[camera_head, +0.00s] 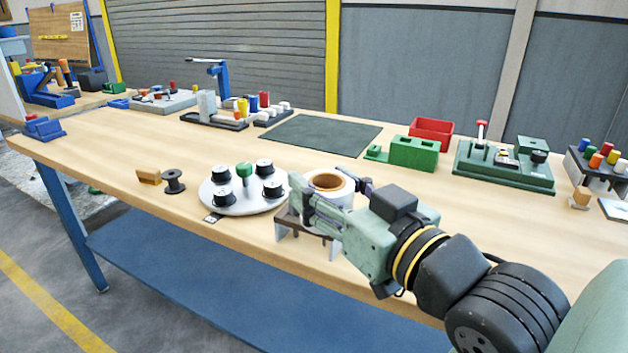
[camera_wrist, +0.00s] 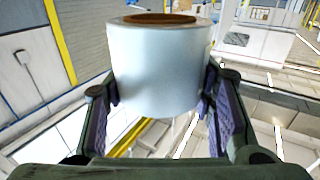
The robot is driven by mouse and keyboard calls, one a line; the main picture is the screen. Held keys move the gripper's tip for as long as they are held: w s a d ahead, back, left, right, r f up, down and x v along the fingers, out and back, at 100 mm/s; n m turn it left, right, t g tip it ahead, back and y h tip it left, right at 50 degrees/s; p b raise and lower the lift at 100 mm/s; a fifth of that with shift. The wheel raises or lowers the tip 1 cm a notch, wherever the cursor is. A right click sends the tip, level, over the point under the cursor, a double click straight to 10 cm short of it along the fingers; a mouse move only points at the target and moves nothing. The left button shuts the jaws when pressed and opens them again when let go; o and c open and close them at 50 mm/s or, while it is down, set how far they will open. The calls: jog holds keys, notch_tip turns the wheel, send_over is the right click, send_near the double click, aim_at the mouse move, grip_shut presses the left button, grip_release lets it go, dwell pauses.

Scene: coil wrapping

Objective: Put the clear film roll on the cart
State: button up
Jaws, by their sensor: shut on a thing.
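The clear film roll (camera_head: 342,198) is a whitish cylinder with a brown core, upright near the front edge of the workbench (camera_head: 400,171). My gripper (camera_head: 325,193) is shut on it, one finger on each side. In the wrist view the roll (camera_wrist: 158,62) fills the space between the two fingers of my gripper (camera_wrist: 160,88). My gripper partly hides the roll's lower part in the head view. I cannot make out a cart in either view.
A brown-topped stand with pale legs (camera_head: 285,218) is just below the roll; I cannot tell if they touch. A round white turntable (camera_head: 240,203) with black spools is close on the left. A dark mat (camera_head: 318,135) and green fixtures (camera_head: 412,153) lie behind.

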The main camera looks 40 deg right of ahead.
jog(key=w+d+f+b, duration=0.1)
jog(key=w+d, duration=0.1)
jog(key=w, duration=0.1)
jog(key=w+d+f+b, duration=0.1)
jog(key=w+d, duration=0.1)
jog(key=w, duration=0.1)
jog(key=w+d+f+b, duration=0.1)
jog(key=w+d+f, duration=0.1)
jog(key=w, duration=0.1)
jog(key=shift+w+f, duration=0.1)
jog(key=shift+w, duration=0.25)
jog(key=shift+f, duration=0.35)
jog(key=o, duration=1.4)
jog(key=shift+c, duration=0.2)
jog(key=shift+r, duration=0.1)
